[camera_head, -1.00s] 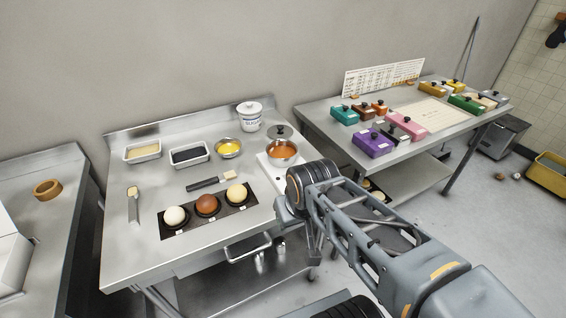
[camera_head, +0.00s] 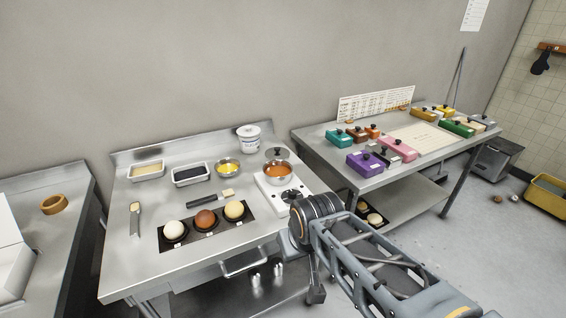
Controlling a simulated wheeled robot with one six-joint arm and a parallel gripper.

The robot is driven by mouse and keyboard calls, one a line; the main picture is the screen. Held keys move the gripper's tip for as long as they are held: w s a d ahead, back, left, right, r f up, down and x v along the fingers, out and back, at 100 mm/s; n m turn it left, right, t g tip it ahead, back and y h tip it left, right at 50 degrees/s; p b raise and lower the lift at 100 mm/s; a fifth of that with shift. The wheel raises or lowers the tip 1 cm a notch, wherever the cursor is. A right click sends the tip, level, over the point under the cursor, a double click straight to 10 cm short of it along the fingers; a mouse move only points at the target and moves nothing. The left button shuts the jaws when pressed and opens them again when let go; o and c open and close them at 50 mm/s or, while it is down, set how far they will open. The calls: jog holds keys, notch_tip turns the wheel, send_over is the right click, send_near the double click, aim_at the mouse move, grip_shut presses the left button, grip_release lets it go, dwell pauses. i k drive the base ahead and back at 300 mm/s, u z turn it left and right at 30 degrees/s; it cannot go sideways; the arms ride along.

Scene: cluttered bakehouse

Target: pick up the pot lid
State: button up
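The pot lid (camera_head: 277,154) is a grey disc with a dark round knob. It lies at the back right of the left steel table, just behind the pot (camera_head: 278,173), which holds something orange. The pot's rim hides part of the lid's near edge, and I cannot tell whether they touch. My arm reaches up from the lower right to a dark round joint in front of the table's right edge, well short of the lid. No gripper fingers show.
A white hob (camera_head: 299,189) lies by the pot. A white lidded canister (camera_head: 249,138) stands left of the lid. A yellow-filled bowl (camera_head: 229,166), two trays, a brush (camera_head: 210,199) and dough balls share the table. Coloured boxes crowd the right table (camera_head: 322,148).

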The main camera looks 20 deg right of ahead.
aim_at(274, 153)
jog(key=k, duration=1.05)
jog(key=z, duration=0.85)
jog(key=i, duration=1.7)
jog(key=u, duration=0.65)
jog(key=i, duration=0.5)
jog(key=u, duration=0.45)
